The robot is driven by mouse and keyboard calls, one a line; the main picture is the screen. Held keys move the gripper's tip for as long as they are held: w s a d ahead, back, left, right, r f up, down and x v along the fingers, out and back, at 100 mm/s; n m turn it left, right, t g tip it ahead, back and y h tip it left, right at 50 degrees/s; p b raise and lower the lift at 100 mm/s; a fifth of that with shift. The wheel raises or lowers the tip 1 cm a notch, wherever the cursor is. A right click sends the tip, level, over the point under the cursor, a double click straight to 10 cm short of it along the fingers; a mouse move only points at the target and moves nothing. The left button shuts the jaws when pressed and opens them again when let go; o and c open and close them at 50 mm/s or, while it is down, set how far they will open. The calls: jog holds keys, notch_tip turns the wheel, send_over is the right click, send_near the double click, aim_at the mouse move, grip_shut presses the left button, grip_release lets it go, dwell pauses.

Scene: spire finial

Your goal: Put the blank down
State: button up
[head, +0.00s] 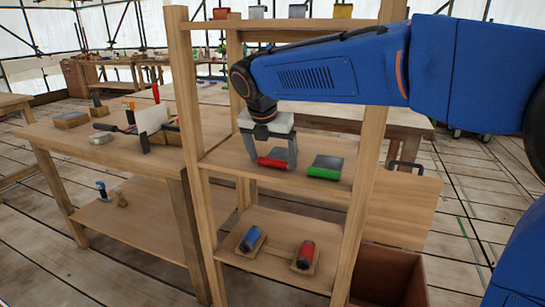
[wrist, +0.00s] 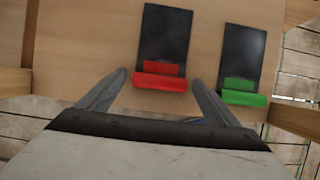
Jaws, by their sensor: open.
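My gripper (head: 271,166) is open over the middle shelf of a wooden rack, with one finger on each side of a red piece (head: 276,162). In the wrist view, my gripper (wrist: 158,82) has its fingertips apart, with a visible gap to each side of the red piece (wrist: 160,82). The red piece lies at the front edge of a dark plate (wrist: 166,32). To its right, a green piece (head: 323,173) lies at the front of another dark plate (wrist: 243,50). No label shows which thing is the blank.
The rack's lower shelf (head: 278,257) holds a blue cylinder (head: 250,239) and a red cylinder (head: 305,255) on small wooden bases. Rack posts (head: 368,150) stand close on both sides. A workbench (head: 95,140) with tools is at left. A brown bin (head: 390,275) stands at lower right.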

jog(key=v, duration=1.2)
jog(key=shift+r, duration=0.1)
